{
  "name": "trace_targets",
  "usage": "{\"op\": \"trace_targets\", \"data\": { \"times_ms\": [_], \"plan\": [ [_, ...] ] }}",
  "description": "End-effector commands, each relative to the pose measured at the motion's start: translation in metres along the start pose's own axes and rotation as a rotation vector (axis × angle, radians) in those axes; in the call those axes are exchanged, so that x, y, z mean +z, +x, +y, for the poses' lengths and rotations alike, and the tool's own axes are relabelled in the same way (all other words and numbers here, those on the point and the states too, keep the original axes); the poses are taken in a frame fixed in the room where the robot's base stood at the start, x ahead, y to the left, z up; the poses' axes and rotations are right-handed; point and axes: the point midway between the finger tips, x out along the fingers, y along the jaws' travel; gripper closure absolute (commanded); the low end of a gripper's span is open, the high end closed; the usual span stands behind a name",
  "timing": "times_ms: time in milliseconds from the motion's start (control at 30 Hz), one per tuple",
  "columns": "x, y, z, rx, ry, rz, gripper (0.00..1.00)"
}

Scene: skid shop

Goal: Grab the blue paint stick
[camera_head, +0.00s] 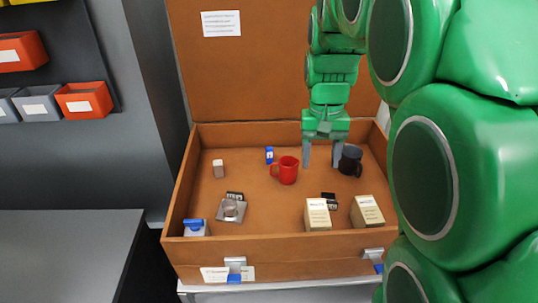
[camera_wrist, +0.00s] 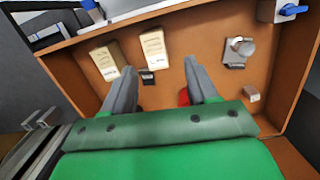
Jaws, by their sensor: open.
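A small upright blue piece with a white label, which looks like the blue paint stick (camera_head: 269,155), stands near the back wall of the brown case, just behind and left of the red mug (camera_head: 284,172). I cannot make it out in the wrist view. My gripper (camera_head: 322,160) points down into the case, right of the blue stick, between the red mug and a dark mug (camera_head: 350,162). In the wrist view my gripper (camera_wrist: 160,68) has its fingers apart with nothing held between them. A bit of the red mug (camera_wrist: 184,97) shows beside one finger.
The open brown case (camera_head: 260,240) has raised walls and an upright lid. Inside are two cream boxes (camera_head: 317,214) (camera_head: 367,211), a metal piece (camera_head: 231,208), a small pale block (camera_head: 218,168) and a blue-topped piece (camera_head: 194,226).

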Motion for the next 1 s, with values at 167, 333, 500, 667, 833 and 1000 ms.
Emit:
{"op": "trace_targets", "data": {
  "times_ms": [167,333,500,667,833,1000],
  "plan": [
    [-0.045,0.002,-0.004,0.015,-0.005,0.010,0.42],
    [-0.087,0.005,-0.009,0.027,-0.013,0.022,0.42],
    [-0.127,0.011,-0.016,0.037,-0.025,0.033,0.42],
    [-0.163,0.019,-0.024,0.045,-0.040,0.044,0.42],
    [-0.200,0.031,-0.034,0.050,-0.057,0.053,0.42],
    [-0.235,0.046,-0.045,0.052,-0.076,0.061,0.42]
  ]
}}
